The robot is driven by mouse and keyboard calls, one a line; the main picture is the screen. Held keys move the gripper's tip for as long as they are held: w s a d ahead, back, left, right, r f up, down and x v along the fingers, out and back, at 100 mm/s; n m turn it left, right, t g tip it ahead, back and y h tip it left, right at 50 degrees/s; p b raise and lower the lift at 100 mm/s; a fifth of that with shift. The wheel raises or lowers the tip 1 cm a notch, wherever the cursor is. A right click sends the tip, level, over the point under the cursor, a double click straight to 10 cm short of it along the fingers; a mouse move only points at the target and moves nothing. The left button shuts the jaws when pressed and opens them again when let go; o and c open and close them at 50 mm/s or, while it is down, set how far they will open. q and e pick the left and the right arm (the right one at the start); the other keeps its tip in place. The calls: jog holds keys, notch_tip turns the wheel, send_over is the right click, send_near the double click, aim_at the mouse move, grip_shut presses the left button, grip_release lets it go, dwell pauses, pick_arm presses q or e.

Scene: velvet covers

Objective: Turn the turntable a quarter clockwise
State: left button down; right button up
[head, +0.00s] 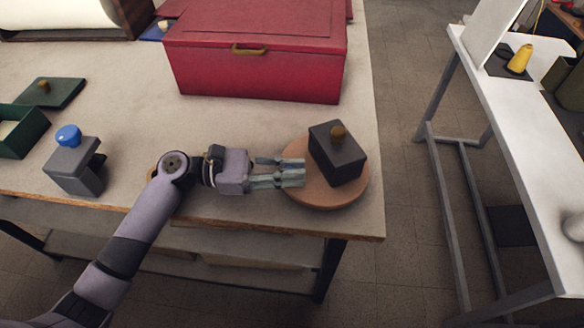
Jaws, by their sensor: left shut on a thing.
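The turntable (322,202) is a round, flat tan disc near the front right corner of the table. A dark box with a brass knob (338,155) stands on it, right of its middle. My left gripper (303,173) reaches in from the left, with its fingers level over the disc's left part. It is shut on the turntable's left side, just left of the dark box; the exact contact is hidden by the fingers. My right gripper is not in view.
A red chest (255,60) stands behind on the table (120,100). A grey block with a blue knob (72,165), a green box (22,130) and a dark green lid (50,93) lie left. The table's right edge is close to the turntable. A white table (530,150) stands right, across a gap.

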pick_arm(q)
jog(key=c, duration=1.5)
grip_release()
notch_tip(320, 180, up, 10)
